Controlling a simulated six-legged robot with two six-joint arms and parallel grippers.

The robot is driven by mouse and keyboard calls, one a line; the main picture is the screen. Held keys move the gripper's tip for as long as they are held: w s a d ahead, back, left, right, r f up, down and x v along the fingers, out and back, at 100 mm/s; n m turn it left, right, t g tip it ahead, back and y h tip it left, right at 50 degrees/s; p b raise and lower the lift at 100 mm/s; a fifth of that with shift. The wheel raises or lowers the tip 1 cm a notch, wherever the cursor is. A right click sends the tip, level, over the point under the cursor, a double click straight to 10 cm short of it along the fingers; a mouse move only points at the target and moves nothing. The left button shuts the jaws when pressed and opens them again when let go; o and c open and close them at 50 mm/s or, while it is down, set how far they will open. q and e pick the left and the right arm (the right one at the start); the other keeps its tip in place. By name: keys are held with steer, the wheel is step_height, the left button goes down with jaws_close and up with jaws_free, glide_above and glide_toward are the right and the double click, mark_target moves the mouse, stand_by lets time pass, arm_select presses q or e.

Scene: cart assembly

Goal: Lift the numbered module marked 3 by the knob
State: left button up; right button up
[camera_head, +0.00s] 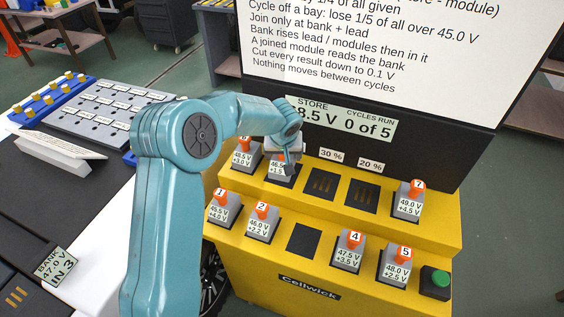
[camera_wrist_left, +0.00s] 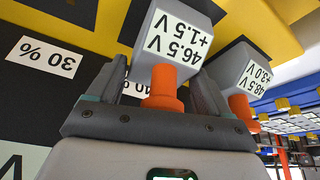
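A grey module (camera_head: 281,171) labelled 46.5 V, +1.5 V sits in the back row of the yellow cart (camera_head: 330,210). My arm hides its number, so I cannot read whether it is 3; no other module shows a 3. In the left wrist view, its label face (camera_wrist_left: 175,38) and orange knob (camera_wrist_left: 162,90) show large. My left gripper (camera_head: 288,160) is over this module. Its fingers (camera_wrist_left: 160,85) stand on either side of the knob with gaps, so it looks open. My right gripper is not in view.
Modules 1 (camera_head: 222,208), 2 (camera_head: 262,224), 4 (camera_head: 348,254), 5 (camera_head: 397,267) and 7 (camera_head: 408,203) stand around. A neighbouring module (camera_wrist_left: 245,85) is close by. Bays at 30 % (camera_head: 320,183) and 20 % (camera_head: 362,195) are empty, as is a front-row bay (camera_head: 304,240). A green button (camera_head: 436,279) is at the corner.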

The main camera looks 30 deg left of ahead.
arm_select(q)
steer(key=shift+w+f, duration=0.2)
steer(key=c, duration=0.8)
steer(key=shift+a, duration=0.1)
steer(key=shift+c, duration=0.3)
